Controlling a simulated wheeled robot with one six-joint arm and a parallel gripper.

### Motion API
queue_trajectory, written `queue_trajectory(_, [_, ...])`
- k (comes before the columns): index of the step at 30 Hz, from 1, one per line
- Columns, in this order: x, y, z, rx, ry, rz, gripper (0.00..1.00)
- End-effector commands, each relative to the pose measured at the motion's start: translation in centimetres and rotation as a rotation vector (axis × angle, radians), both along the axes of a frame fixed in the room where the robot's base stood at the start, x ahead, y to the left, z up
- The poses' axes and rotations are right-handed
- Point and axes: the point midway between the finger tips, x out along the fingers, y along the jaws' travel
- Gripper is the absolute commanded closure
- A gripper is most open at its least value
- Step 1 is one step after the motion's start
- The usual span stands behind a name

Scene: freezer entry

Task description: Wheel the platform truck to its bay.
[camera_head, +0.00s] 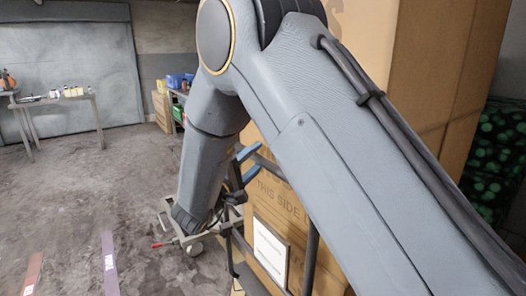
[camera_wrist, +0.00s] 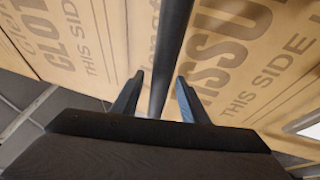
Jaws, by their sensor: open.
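The platform truck's dark tubular handle (camera_head: 311,258) stands in front of tall brown cartons (camera_head: 280,205). In the wrist view a dark handle bar (camera_wrist: 172,45) runs between the two fingers of my gripper (camera_wrist: 160,82). The fingers are open on either side of it, with cartons (camera_wrist: 235,50) behind. In the head view my gripper (camera_head: 257,162) is at the upper part of the handle. A white panel (camera_head: 270,250) shows on the handle side. My arm hides much of the truck and load. I cannot tell which floor area is the bay.
A low grey frame with a small wheel (camera_head: 194,248) and a red lever lies left of the truck. Brown (camera_head: 32,274) and purple (camera_head: 109,264) floor strips lie at lower left. A table (camera_head: 58,99) and a shelf with blue bins (camera_head: 178,82) stand behind. The left floor is mostly clear.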

Motion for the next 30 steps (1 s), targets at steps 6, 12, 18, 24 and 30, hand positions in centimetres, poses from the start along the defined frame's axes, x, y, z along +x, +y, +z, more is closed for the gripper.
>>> queue_trajectory(6, [2.4, -1.7, 0.5, 0.000, 0.001, -0.004, 0.60])
queue_trajectory(12, [3.1, -2.2, 0.7, 0.000, 0.000, -0.003, 0.60])
queue_trajectory(18, [3.1, -2.3, 0.7, 0.000, 0.000, -0.003, 0.60])
queue_trajectory(24, [3.1, -2.3, 0.7, 0.000, 0.000, -0.004, 0.92])
queue_trajectory(30, [3.1, -2.3, 0.6, 0.000, 0.001, -0.003, 1.00])
